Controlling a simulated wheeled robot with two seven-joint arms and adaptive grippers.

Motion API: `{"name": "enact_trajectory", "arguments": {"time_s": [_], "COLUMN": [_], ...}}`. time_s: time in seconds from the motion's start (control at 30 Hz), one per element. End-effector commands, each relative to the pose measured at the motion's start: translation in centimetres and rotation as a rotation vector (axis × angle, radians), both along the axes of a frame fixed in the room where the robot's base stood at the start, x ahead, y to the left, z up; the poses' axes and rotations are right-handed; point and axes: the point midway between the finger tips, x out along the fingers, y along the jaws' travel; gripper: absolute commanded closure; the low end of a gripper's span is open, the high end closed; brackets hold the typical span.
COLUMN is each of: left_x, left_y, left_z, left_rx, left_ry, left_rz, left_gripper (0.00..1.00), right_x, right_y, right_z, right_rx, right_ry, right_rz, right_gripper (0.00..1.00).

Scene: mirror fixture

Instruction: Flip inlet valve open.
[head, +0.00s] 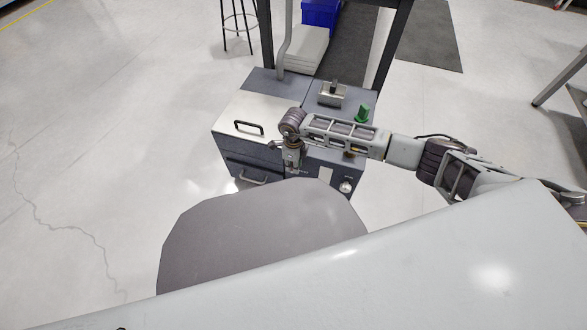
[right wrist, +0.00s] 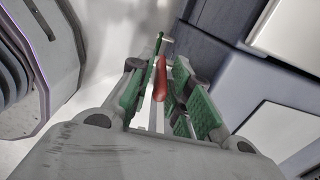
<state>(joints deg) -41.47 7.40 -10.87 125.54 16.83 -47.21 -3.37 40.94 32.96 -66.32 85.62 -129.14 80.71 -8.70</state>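The inlet valve is probably the red handle (right wrist: 160,78) in the right wrist view. It lies between the green-padded fingers of my right gripper (right wrist: 168,70), with a gap visible on its right side. I cannot tell whether its left side touches a finger pad. In the head view my right gripper (head: 292,172) points down at the front of the grey machine (head: 322,162), and my arm hides the handle there. My left gripper is not in view.
The machine has a light lid with a black handle (head: 249,128), a lower drawer handle (head: 253,178), a green knob (head: 362,113) and a round front dial (head: 345,187). A stool (head: 238,22) and blue bin (head: 320,14) stand behind. Floor to the left is clear.

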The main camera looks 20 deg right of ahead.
Motion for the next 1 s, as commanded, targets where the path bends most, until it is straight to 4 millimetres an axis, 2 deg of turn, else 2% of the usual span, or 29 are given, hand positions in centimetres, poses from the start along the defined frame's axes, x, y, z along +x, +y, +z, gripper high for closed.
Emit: {"name": "enact_trajectory", "arguments": {"time_s": [0.2,0.6,0.8,1.0], "left_x": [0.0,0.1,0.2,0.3], "left_y": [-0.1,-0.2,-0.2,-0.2], "left_z": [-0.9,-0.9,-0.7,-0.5], "left_rx": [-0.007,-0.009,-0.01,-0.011], "left_ry": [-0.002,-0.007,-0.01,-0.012], "left_rz": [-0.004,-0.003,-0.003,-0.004], "left_gripper": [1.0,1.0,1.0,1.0], "right_x": [0.0,0.0,0.0,0.0], "right_y": [-0.1,0.0,0.0,0.0], "right_z": [-1.6,-1.9,-1.9,-1.9], "right_rx": [-0.001,-0.001,-0.001,-0.004], "right_ry": [0.001,0.0,0.001,0.003], "right_rz": [0.0,0.0,0.0,0.0], "right_gripper": [0.8,0.8,1.0,1.0]}}
